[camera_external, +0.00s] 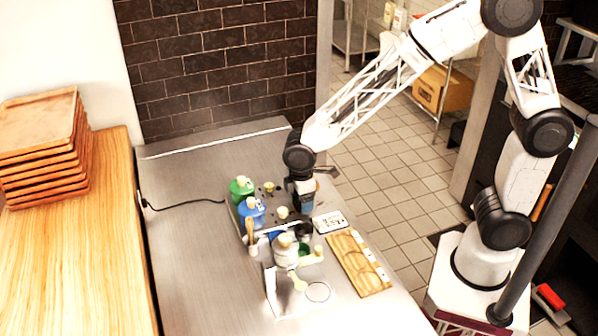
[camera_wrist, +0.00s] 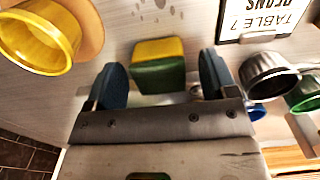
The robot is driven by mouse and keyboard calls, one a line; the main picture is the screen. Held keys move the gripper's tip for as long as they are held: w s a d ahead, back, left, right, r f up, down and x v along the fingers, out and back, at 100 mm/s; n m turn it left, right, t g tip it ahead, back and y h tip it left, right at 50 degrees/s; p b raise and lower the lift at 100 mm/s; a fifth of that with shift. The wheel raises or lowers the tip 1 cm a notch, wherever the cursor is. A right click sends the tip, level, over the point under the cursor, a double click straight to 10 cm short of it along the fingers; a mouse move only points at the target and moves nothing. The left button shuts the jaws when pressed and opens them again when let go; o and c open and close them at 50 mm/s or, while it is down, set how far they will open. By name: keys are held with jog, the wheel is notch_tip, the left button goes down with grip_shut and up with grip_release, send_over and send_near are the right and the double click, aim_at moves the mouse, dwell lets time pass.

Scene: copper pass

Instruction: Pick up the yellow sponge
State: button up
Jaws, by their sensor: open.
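The sponge (camera_wrist: 158,50) has a yellow top and a dark green lower side. In the wrist view it sits on the metal counter, ahead of and between the two blue fingers. My gripper (camera_wrist: 161,62) is open, with space between each finger and the sponge. In the external view my gripper (camera_external: 304,205) points down over the cluttered part of the counter. I cannot make out the sponge there; the gripper and nearby items likely hide it.
A yellow cup (camera_wrist: 38,38) stands left of the sponge in the wrist view. A metal cup (camera_wrist: 266,74) and a sign card (camera_wrist: 265,14) are at right. Green (camera_external: 242,191) and blue (camera_external: 252,213) containers and a wooden board (camera_external: 350,262) are nearby. The counter's left (camera_external: 190,260) is clear.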

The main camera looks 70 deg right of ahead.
jog(key=shift+f, duration=0.4)
jog(key=c, duration=1.1)
jog(key=shift+o, duration=0.2)
jog(key=shift+r, duration=0.2)
jog(key=shift+r, duration=0.5)
notch_tip(320, 180, up, 2)
jog(key=shift+r, duration=0.1)
jog(key=s+d+r, duration=0.1)
jog(key=s+d, duration=0.3)
jog(key=s, duration=1.1)
jog(key=shift+s+r, duration=0.2)
jog(key=shift+d, duration=0.1)
